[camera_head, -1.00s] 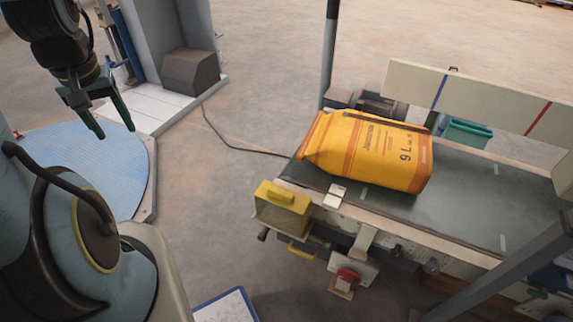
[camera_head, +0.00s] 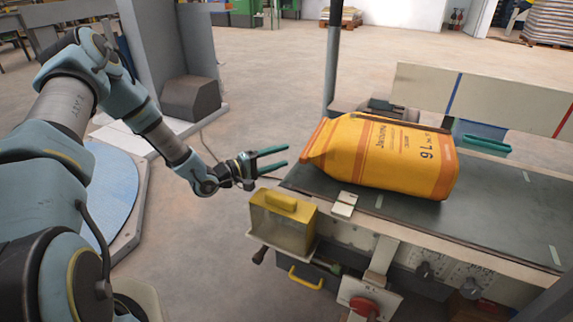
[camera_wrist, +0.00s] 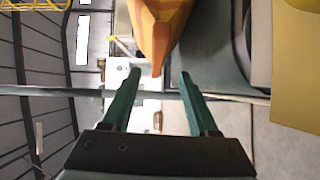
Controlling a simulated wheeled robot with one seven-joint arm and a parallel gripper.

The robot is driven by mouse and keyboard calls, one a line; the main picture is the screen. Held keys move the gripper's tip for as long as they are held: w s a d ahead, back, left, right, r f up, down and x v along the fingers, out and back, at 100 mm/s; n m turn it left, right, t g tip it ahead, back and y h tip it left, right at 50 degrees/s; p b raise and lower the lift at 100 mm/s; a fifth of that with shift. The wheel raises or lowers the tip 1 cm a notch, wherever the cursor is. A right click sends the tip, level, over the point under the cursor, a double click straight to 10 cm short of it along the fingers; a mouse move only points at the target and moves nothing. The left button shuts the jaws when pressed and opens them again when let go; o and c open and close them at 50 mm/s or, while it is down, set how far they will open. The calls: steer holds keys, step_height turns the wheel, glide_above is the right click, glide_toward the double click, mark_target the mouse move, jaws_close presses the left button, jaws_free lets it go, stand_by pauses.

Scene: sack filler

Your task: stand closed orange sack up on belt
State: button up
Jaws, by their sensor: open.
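The orange sack (camera_head: 385,158) lies on its side on the dark belt (camera_head: 480,215), its narrow closed top end pointing left toward my gripper and its base to the right. My gripper (camera_head: 287,157) is open and empty, with its green fingers pointing right, just short of the sack's top end. In the wrist view the sack's tapered top (camera_wrist: 157,35) shows ahead, and its tip hangs close to the gap between the two fingertips (camera_wrist: 158,75). I cannot tell from that view how far off it is.
A yellow-topped box (camera_head: 283,215) stands at the belt's near left corner, below my gripper. A grey post (camera_head: 332,70) rises behind the sack. A white board (camera_head: 480,95) runs along the far side. The belt's right part is bare.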

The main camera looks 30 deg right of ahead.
mark_target(312, 149)
steer(key=shift+s+d, duration=0.15)
steer(key=shift+s, duration=0.1)
steer(key=shift+d, duration=0.15)
steer(key=d+b, duration=0.2)
steer(key=d, duration=0.8)
steer(key=shift+d+f, duration=0.1)
steer(key=shift+d, duration=0.1)
steer(key=shift+a, duration=0.1)
steer(key=c, duration=0.9)
jaws_close()
steer(key=shift+s, duration=0.15)
